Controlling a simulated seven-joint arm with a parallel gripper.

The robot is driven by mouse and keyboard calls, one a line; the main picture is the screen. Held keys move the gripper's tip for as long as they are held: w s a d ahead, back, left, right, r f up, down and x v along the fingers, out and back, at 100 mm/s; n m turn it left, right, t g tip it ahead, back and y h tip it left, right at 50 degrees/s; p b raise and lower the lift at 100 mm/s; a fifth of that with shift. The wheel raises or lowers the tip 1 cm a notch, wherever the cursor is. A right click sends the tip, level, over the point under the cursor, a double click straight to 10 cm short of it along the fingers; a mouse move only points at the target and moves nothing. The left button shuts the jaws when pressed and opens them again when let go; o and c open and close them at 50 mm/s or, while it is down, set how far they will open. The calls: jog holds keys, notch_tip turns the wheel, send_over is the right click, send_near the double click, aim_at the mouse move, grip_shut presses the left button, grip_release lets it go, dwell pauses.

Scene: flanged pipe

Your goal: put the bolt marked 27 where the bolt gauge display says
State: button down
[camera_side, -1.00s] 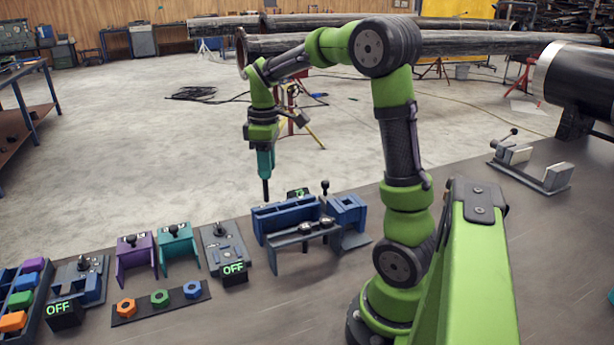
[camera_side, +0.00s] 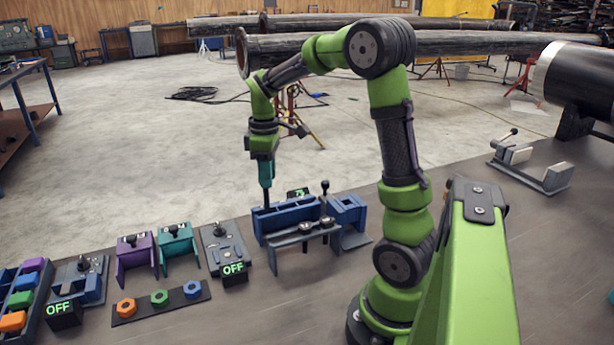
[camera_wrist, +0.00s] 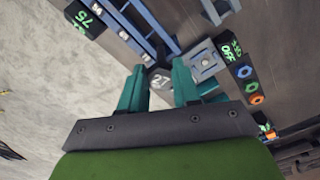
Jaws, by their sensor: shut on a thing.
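My gripper (camera_side: 266,184) points down with teal fingers, just behind the left end of the blue bolt gauge. It is shut on a dark bolt (camera_side: 266,198) that hangs upright; its lower end meets the gauge's outline, and I cannot tell whether it touches. In the wrist view the grey bolt head (camera_wrist: 160,79) sits between the two teal fingers, with a mark starting with 2; the rest is unclear. The blue bolt gauge (camera_side: 284,217) has several numbered slots, too small to read surely. Its black display (camera_wrist: 84,17) appears upside down in green and seems to read 75.
A black-knobbed post (camera_side: 325,200) stands up at the gauge. To the left are a grey fixture (camera_side: 217,240) with an OFF display (camera_side: 234,268), teal (camera_side: 178,245) and purple (camera_side: 136,258) stands, and a strip of coloured nuts (camera_side: 160,298). A grey clamp (camera_side: 535,170) stands right.

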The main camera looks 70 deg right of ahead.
aim_at(266, 194)
jog(key=shift+f, duration=2.15)
jog(key=shift+f, duration=1.65)
jog(key=c, duration=0.7)
grip_release()
jog(key=shift+c, duration=0.2)
jog(key=shift+o, duration=0.5)
jog(key=o, duration=0.3)
